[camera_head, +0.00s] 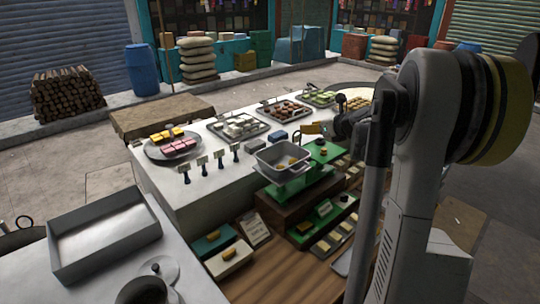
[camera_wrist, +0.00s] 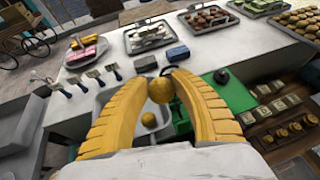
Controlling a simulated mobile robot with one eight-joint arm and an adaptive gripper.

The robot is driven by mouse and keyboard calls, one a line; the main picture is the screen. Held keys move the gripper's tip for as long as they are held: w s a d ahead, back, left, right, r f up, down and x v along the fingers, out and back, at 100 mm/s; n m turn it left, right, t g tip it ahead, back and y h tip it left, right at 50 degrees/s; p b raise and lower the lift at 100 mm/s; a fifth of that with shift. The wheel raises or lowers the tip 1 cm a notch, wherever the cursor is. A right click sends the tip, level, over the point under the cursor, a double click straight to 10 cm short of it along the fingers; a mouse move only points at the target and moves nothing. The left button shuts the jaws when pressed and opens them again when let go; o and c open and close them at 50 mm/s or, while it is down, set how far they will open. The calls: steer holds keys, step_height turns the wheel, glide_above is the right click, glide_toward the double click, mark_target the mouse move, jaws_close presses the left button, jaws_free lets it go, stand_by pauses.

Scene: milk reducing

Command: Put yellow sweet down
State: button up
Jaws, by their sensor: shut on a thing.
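My gripper (camera_wrist: 172,75) has curved yellow fingers, shut on a round yellow sweet (camera_wrist: 161,90) in the wrist view. In the head view my gripper (camera_head: 312,128) is above the counter, near the grey metal pan (camera_head: 283,155) of a green scale (camera_head: 305,185). The held sweet cannot be made out there. The pan holds yellow pieces (camera_head: 291,162); one round yellow piece (camera_wrist: 148,119) shows below the held sweet in the wrist view.
Trays of sweets (camera_head: 238,126) line the back of the white counter (camera_head: 190,205). A round plate of pink and yellow sweets (camera_head: 173,146) stands at left, with several small utensils (camera_head: 203,161) near it. An empty metal tray (camera_head: 103,235) is front left.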

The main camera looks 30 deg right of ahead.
glide_above(279, 149)
steer(key=s, duration=0.4)
steer(key=f, duration=0.5)
steer(key=shift+w+a+f, duration=0.2)
steer(key=shift+w+f, duration=0.05)
steer(key=shift+f, duration=0.15)
step_height(279, 149, down, 4)
steer(key=shift+f+b, duration=0.1)
steer(key=shift+b, duration=0.3)
steer(key=shift+f+b, duration=0.5)
steer(key=shift+b, duration=0.15)
